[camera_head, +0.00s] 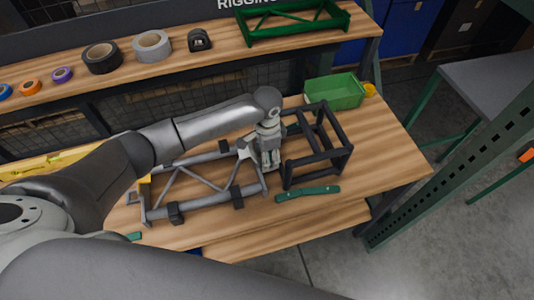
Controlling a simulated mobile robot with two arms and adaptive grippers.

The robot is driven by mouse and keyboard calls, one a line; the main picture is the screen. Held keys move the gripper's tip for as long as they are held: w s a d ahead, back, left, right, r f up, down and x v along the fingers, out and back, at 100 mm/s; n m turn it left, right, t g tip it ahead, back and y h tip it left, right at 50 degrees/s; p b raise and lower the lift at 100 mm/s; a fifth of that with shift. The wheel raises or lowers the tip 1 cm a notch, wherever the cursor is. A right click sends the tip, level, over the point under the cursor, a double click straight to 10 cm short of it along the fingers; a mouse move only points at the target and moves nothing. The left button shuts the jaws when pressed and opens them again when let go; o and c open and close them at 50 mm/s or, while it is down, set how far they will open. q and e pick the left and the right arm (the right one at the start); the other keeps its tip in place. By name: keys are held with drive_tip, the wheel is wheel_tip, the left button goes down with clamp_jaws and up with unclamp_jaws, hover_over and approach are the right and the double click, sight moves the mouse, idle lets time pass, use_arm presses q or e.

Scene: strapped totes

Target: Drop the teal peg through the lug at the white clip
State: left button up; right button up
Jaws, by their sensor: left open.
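My left gripper (268,163) points down at the right end of a grey tubular truss frame (200,180), beside a black open frame (318,155). Its fingers are small in view, open, and I see nothing held between them. A pale piece (245,149) shows just left of the gripper; I cannot tell whether it is the white clip. A teal bar-like piece (308,192) lies on the bench in front of the black frame; I cannot tell whether it is the peg. Another teal bit (134,236) shows at the bench's front left. The lug is not clear. My right gripper is not in view.
A green bin (335,93) stands behind the black frame, with a yellow roll (369,90) beside it. Black blocks (175,212) sit along the truss's front tube. Tape rolls (153,46) and a green truss (293,22) are on the back shelf. The bench's right end (390,150) is clear.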

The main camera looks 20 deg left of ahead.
use_arm(q)
wheel_tip(320, 180, up, 12)
idle(0.4)
drive_tip(key=shift+f, duration=0.1)
